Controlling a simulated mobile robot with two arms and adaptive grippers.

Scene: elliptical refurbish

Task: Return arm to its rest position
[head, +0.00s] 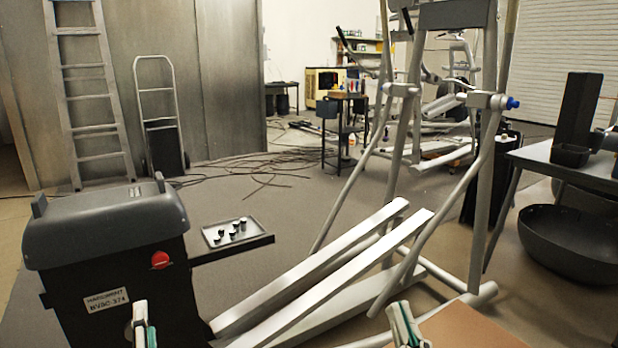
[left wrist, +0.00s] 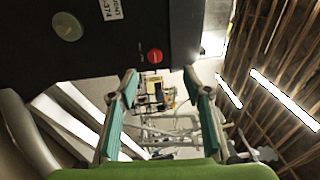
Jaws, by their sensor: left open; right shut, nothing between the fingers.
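My left gripper (head: 143,325) shows at the bottom edge of the head view, in front of the dark machine housing with a red button. In the left wrist view its two teal-padded fingers (left wrist: 164,85) stand apart with nothing between them. My right gripper (head: 405,325) shows at the bottom edge, right of centre, shut and empty, in front of a brown flat surface. The elliptical machine (head: 330,270) has pale rails and a dark housing (head: 110,225) with a red button (head: 161,260). The button also shows in the left wrist view (left wrist: 155,57), beyond the fingertips.
A small tray (head: 262,229) with several small parts sits beside the housing. A brown flat surface (head: 465,328) lies at the lower right. A table (head: 540,153) and a dark round bowl (head: 570,245) stand at the right. Cables (head: 260,165) lie on the floor behind.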

